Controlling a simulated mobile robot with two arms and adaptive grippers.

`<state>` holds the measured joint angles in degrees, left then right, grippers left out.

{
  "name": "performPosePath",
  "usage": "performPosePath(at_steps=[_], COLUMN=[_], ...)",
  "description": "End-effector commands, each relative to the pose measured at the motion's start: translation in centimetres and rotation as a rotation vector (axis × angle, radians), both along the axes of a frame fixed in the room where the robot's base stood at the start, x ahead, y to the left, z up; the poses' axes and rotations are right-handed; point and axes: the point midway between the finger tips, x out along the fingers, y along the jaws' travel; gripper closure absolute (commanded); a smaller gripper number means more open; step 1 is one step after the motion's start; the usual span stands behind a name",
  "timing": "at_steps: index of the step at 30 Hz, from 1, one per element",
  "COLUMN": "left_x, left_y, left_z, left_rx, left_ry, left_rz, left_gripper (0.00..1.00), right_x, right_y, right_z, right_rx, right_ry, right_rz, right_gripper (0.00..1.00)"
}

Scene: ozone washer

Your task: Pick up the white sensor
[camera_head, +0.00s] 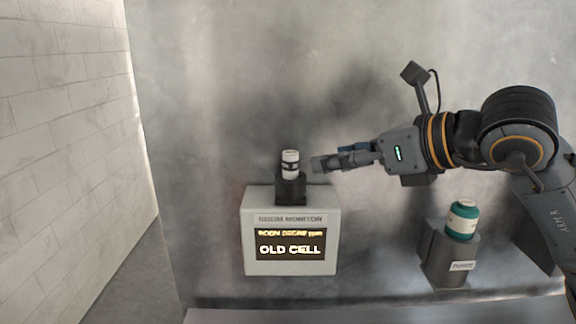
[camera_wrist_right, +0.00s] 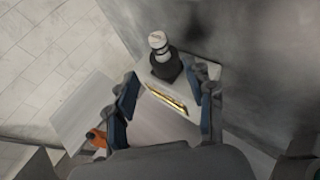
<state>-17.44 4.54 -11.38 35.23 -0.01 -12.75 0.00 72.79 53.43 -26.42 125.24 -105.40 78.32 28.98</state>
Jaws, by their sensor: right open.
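The white sensor (camera_head: 290,163) is a small white cylinder with a dark band. It stands upright in a black socket (camera_head: 291,188) on top of a grey box whose display reads "OLD CELL". In the right wrist view the sensor (camera_wrist_right: 158,42) is at the top middle, beyond the fingertips. My right gripper (camera_head: 318,163) is open and empty, just right of the sensor at about its height in the head view. In the right wrist view its blue-padded fingers (camera_wrist_right: 163,88) are spread apart, with nothing between them but background. My left gripper is not in view.
The grey box (camera_head: 248,230) is against a grey wall. To the right, a teal cylinder with a pale label (camera_head: 462,219) stands in a grey holder (camera_head: 447,262). A tiled wall (camera_head: 70,110) is at the left. An orange object (camera_wrist_right: 97,138) shows low in the right wrist view.

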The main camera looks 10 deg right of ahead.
Motion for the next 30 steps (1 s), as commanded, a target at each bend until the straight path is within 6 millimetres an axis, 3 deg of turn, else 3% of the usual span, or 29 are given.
performPosePath(at_steps=[7, 14, 20, 24, 30], left_x=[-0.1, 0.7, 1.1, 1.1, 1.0], left_y=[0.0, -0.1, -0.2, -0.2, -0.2], left_z=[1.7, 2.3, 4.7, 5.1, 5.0], left_rx=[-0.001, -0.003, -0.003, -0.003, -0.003], left_ry=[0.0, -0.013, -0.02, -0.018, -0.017], left_rz=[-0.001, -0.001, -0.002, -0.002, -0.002], left_gripper=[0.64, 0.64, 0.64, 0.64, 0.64], right_x=[3.7, 5.0, 7.3, 8.6, 8.9], right_y=[2.5, 3.3, 4.7, 5.5, 5.7], right_z=[-1.6, -2.3, -2.8, -3.7, -4.1], right_rx=[0.001, 0.0, 0.001, 0.001, 0.0], right_ry=[0.004, 0.003, 0.005, 0.003, 0.0], right_rz=[0.002, 0.001, 0.001, 0.001, 0.0], right_gripper=[0.47, 0.47, 0.47, 0.47, 0.47])
